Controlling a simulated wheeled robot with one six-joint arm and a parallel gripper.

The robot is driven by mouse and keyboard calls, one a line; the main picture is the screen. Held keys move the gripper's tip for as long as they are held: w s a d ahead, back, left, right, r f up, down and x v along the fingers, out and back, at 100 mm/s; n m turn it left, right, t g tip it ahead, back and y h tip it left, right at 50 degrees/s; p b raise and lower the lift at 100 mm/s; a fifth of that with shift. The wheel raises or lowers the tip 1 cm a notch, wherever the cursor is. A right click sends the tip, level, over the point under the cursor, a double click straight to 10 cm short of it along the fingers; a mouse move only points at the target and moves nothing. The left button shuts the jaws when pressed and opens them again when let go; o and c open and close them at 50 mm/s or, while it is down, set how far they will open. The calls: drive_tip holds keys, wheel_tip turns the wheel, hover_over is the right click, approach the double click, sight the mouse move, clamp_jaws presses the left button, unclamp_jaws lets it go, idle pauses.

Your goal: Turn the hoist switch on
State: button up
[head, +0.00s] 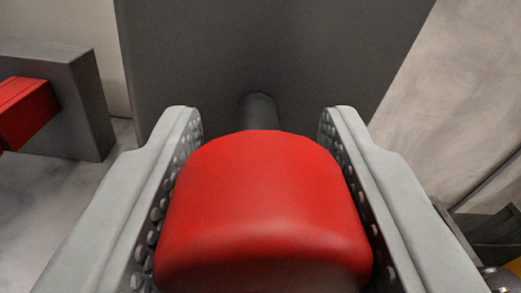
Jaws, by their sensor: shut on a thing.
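A red rounded handle (262,210), which looks like the switch's grip, fills the lower middle of the head view. A short dark shaft (261,112) joins it to a dark grey panel or box (260,50) behind. My gripper (261,125) has one grey studded finger on each side of the red handle and is shut on it. The fingertips reach past the handle toward the panel. No label or on/off mark shows, so the switch's state cannot be told.
At the left, a second grey box (85,100) carries a red block-like part (27,110). A pale mottled surface lies at the lower left and upper right. A dark object (485,235) with a bit of yellow shows at the lower right edge.

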drive_tip(key=m, duration=1)
drive_tip(key=shift+d+m, duration=0.1)
drive_tip(key=shift+m, duration=0.2)
idle(0.4)
drive_tip(key=o, duration=1)
drive_tip(key=shift+c, duration=0.2)
drive_tip(key=v, duration=1.7)
drive_tip(key=shift+d+r, duration=0.15)
drive_tip(key=shift+d, duration=0.15)
drive_tip(key=shift+s, duration=0.1)
